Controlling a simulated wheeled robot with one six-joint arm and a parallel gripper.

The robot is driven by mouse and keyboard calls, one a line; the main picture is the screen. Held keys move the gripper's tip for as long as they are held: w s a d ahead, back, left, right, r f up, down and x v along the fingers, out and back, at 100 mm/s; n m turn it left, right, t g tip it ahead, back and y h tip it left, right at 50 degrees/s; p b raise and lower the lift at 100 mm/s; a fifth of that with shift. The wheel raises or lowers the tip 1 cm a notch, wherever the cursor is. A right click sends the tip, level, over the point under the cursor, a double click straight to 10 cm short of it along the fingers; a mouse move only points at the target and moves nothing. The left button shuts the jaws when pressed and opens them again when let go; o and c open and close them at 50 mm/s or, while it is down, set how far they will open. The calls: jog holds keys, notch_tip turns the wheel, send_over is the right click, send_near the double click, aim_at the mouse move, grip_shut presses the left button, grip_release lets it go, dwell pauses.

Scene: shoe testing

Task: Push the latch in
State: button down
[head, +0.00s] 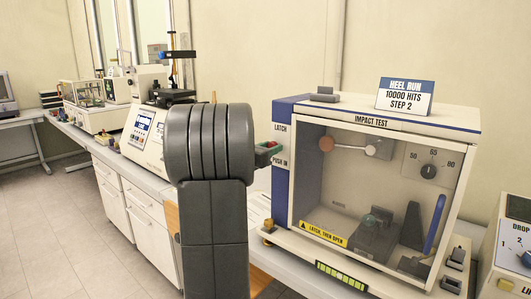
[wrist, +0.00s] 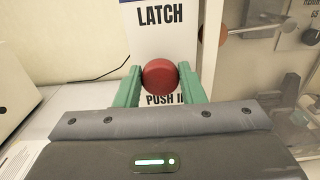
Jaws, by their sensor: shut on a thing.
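The red round latch knob (wrist: 160,77) sits on the white and blue latch panel (wrist: 166,45), between the words LATCH and PUSH IN. My gripper (wrist: 159,74) has its two green fingers on either side of the knob and is shut on it. In the head view the fingers reach the left front of the impact test cabinet (head: 381,122), and the knob (head: 271,144) shows only partly. My arm hides part of the bench there. The cabinet's clear door appears closed, with a yellow "LATCH, THEN OPEN" label (head: 324,233).
Inside the cabinet are a hammer arm (head: 352,146), a dial (head: 429,171) and a clamp fixture (head: 375,232). A drop tester (head: 514,245) stands at the right. Other machines (head: 145,135) stand on the bench at the left. The floor (head: 60,220) at the left is clear.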

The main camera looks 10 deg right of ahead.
jog(key=shift+w+d, duration=0.2)
jog(key=shift+d, duration=0.05)
jog(key=c, duration=1.3)
grip_release()
jog(key=shift+r, duration=0.1)
jog(key=o, duration=0.3)
jog(key=shift+w+d, duration=0.1)
jog(key=shift+d, duration=0.05)
jog(key=shift+o, duration=0.2)
jog(key=shift+a, duration=0.2)
jog(key=b+v, duration=0.3)
jog(key=v, duration=1)
jog(key=shift+s+a, duration=0.15)
jog(key=shift+s, duration=0.15)
